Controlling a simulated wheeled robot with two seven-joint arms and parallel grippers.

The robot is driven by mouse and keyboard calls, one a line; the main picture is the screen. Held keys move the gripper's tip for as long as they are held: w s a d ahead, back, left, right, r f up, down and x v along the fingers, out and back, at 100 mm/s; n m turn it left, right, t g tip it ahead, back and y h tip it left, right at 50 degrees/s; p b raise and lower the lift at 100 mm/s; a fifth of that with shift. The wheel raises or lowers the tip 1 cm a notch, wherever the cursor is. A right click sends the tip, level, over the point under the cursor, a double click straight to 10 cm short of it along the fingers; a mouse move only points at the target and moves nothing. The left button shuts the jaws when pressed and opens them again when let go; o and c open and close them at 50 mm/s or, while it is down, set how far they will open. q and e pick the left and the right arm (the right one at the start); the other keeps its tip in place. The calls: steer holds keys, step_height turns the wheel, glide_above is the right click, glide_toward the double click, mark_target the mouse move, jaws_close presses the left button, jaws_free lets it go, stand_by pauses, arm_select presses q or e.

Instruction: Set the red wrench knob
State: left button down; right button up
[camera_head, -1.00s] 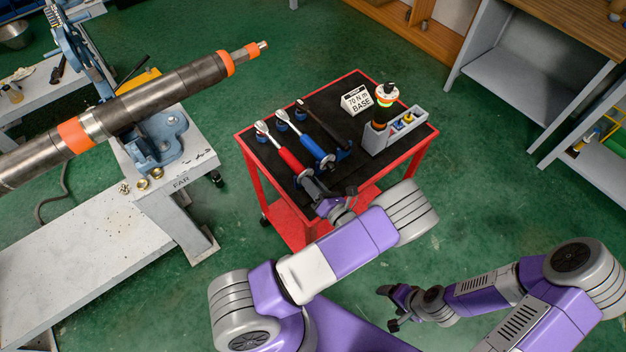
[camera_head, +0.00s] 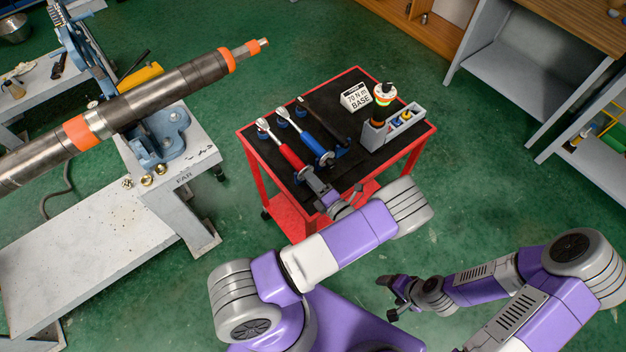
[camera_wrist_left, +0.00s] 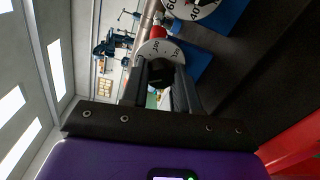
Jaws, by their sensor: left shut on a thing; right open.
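The red wrench (camera_head: 292,157) lies on the black top of the red cart, its silver head pointing to the back left. Its near end is at my left gripper (camera_head: 310,178), which reaches in from the front. In the left wrist view, the two dark fingers are shut on the black knob (camera_wrist_left: 160,72) at the wrench's end. A white numbered dial (camera_wrist_left: 157,48) shows just beyond the knob, with red behind it. The exact setting cannot be read. A white sign (camera_head: 356,97) on the cart reads 70 N m BASE.
A blue wrench (camera_head: 312,143) and a dark tool (camera_head: 325,122) lie beside the red wrench. A grey caddy (camera_head: 398,128) stands at the cart's right. A long pipe (camera_head: 150,100) in a blue vise (camera_head: 160,140) is at left, over a grey bench (camera_head: 80,245).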

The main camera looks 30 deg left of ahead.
stand_by(0.4)
arm_select(q)
steer(key=c, duration=0.8)
jaws_free()
steer(key=v, duration=0.7)
steer(key=shift+s+d, duration=0.15)
steer(key=shift+d, duration=0.1)
